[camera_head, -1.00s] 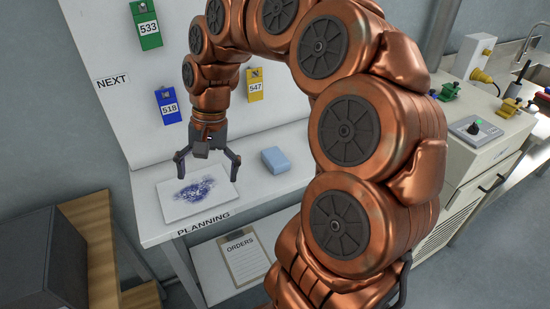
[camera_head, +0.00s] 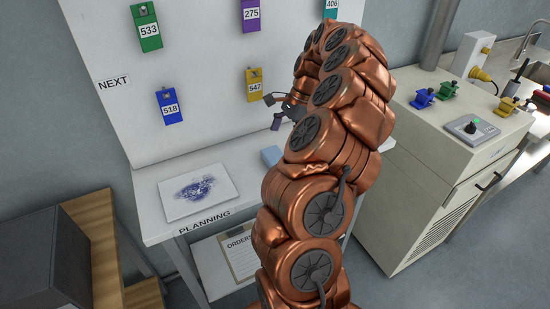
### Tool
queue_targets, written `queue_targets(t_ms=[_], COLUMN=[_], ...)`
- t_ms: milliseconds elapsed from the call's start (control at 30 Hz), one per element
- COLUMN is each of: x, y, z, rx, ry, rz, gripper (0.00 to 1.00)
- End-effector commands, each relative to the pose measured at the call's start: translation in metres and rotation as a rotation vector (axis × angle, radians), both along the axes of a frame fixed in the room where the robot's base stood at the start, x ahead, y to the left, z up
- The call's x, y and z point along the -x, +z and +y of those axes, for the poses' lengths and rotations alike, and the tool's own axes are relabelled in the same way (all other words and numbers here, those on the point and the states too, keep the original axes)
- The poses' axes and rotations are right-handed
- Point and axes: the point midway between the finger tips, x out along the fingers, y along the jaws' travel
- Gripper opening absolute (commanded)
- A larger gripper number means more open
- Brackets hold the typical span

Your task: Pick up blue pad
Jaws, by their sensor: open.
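The blue pad (camera_head: 271,155) is a small light blue block lying on the white planning table (camera_head: 238,167). My arm hides its right part. My gripper (camera_head: 273,111) is open and empty, above the pad and apart from it, in front of the upright white board. Its fingers point to the left, and part of it is hidden behind my arm.
A white sheet with a dark blue smudge (camera_head: 198,193) lies on the table's left part. Coloured numbered tags, such as a blue 518 tag (camera_head: 168,106), hang on the white board (camera_head: 200,70). A beige cabinet (camera_head: 425,190) stands at the right. An orders clipboard (camera_head: 240,255) is below.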

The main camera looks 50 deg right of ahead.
Motion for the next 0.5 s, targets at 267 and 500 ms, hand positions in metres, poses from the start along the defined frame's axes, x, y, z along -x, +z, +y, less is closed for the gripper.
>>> queue_targets(t_ms=[267,500], x=[-0.002,-0.006], y=[-0.015,-0.031], z=[0.008,0.016], rx=[-0.002,-0.006], ry=[0.004,0.006], rz=[0.0,0.001], gripper=[1.0,1.0])
